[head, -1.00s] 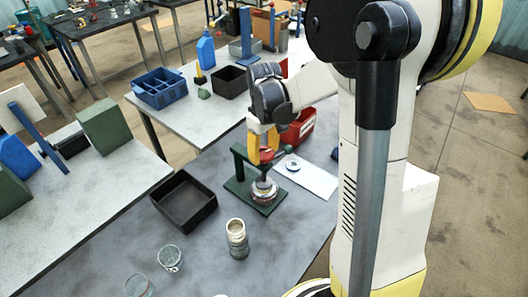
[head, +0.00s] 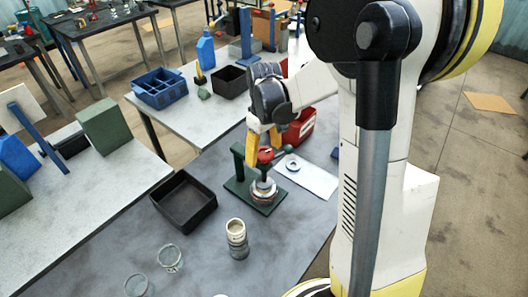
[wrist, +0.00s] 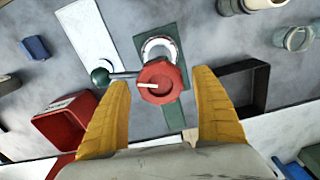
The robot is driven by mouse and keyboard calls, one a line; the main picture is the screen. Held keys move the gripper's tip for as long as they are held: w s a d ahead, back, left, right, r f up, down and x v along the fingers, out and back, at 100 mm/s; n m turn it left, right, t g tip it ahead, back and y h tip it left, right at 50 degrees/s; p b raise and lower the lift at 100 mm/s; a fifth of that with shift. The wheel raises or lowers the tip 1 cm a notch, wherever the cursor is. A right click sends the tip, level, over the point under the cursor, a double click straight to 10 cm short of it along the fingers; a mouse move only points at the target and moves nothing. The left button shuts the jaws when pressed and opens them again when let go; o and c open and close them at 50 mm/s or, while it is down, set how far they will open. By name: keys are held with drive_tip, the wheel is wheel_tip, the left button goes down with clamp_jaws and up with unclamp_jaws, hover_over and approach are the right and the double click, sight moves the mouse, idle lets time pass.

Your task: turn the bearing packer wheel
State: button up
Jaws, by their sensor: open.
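The bearing packer (head: 240,170) is a green stand on the grey table in the head view. Its red wheel (head: 265,155) sits on top, above a round metal part (head: 264,189) on the base. In the wrist view the red wheel (wrist: 166,76) has a lobed rim and a pale mark pointing left. A bar with a dark green ball (wrist: 100,76) sticks out beside it. My gripper (head: 264,139) is open above the packer. In the wrist view its yellow fingers (wrist: 161,83) stand on either side of the wheel, with visible gaps. Finger height against the wheel is unclear.
A black tray (head: 183,202), a ribbed cylinder (head: 237,240) and glass jars (head: 170,258) stand left and in front of the packer. A white sheet (head: 312,178) with a ring on it lies to the right. A red container (head: 300,128) stands close behind.

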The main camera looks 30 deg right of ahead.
sight(264, 152)
wheel_tip(264, 152, up, 12)
idle(0.4)
